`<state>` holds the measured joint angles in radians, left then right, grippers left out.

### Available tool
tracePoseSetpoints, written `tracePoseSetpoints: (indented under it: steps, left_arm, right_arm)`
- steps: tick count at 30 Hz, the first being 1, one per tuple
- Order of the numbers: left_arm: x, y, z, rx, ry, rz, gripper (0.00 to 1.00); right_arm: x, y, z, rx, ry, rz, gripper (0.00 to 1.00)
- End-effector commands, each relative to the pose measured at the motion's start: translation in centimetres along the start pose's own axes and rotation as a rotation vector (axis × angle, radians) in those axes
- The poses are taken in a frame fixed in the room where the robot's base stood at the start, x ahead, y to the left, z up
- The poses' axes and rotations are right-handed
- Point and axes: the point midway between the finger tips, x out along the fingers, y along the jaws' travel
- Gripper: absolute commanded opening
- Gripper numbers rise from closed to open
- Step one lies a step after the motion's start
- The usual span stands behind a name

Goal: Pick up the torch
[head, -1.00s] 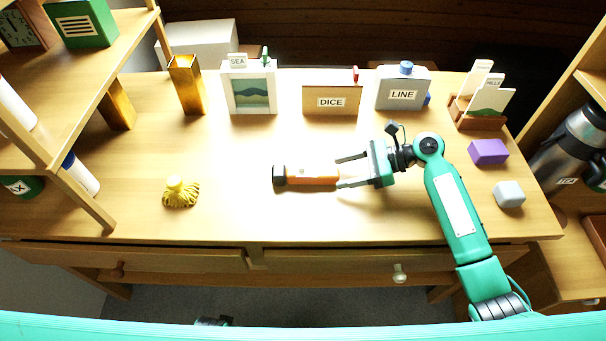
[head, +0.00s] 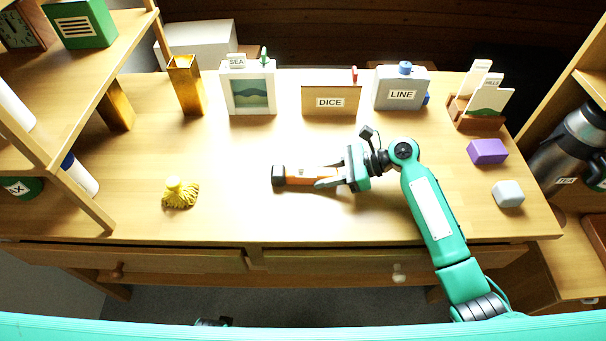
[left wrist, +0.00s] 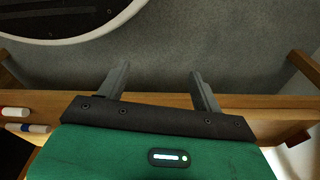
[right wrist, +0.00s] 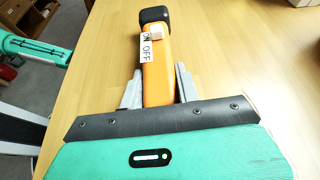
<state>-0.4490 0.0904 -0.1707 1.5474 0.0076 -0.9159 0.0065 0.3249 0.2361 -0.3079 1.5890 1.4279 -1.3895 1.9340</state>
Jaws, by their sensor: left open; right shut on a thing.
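The torch (head: 296,175) has an orange body and a black head and lies on the desk, its head pointing left in the head view. In the right wrist view the torch (right wrist: 157,60) shows a small switch and an ON/OFF label. My right gripper (head: 326,176) is shut on the torch's body, with one finger on each side of it (right wrist: 157,90). The torch's rear end is hidden by the gripper. My left gripper (left wrist: 160,80) shows in the left wrist view, open and empty, away from the torch.
A yellow brush-like object (head: 180,193) stands left on the desk (head: 240,215). Purple (head: 488,151) and grey (head: 508,194) blocks lie right.

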Motion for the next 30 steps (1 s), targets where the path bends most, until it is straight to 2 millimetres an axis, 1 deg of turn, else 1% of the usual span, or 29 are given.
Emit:
tracePoseSetpoints:
  steps: [8, 11, 14, 17, 18, 20, 21, 27, 30]
  left_arm:
    - [-0.1, 0.0, -0.2, 0.0, 0.003, 0.0, 0.67]
    - [-0.1, -0.1, -0.2, 0.0, 0.008, -0.001, 0.67]
    - [0.1, -0.1, -0.2, 0.001, 0.015, -0.001, 0.67]
    - [0.8, -0.2, 0.3, 0.001, 0.009, -0.003, 0.67]
    - [1.4, -0.3, 0.7, 0.002, 0.004, -0.004, 0.67]
    - [1.9, -0.4, 1.2, 0.003, 0.002, -0.005, 0.67]
    - [2.1, -0.4, 1.5, 0.004, 0.0, -0.006, 0.67]
    - [3.3, -0.6, 2.8, 0.007, -0.004, -0.008, 0.67]
    - [3.7, -0.6, 3.3, 0.008, -0.005, -0.009, 0.67]
  right_arm:
    - [-0.2, 0.0, 0.4, -0.002, 0.0, -0.001, 0.02]
    - [-0.5, -0.1, 1.2, -0.001, 0.0, -0.001, 0.02]
    - [-1.1, -0.1, 2.5, -0.004, 0.0, -0.002, 0.02]
    - [-1.9, -0.1, 4.5, -0.006, 0.0, -0.003, 0.02]
    - [-2.4, -0.1, 5.5, -0.006, 0.0, -0.002, 0.02]
    - [-3.0, -0.1, 7.2, -0.008, 0.0, -0.002, 0.02]
    - [-3.5, -0.1, 8.3, -0.008, 0.0, -0.003, 0.02]
    - [-5.7, 0.0, 13.5, -0.007, 0.001, -0.002, 0.02]
    - [-6.5, -0.1, 15.5, -0.005, 0.001, -0.002, 0.02]
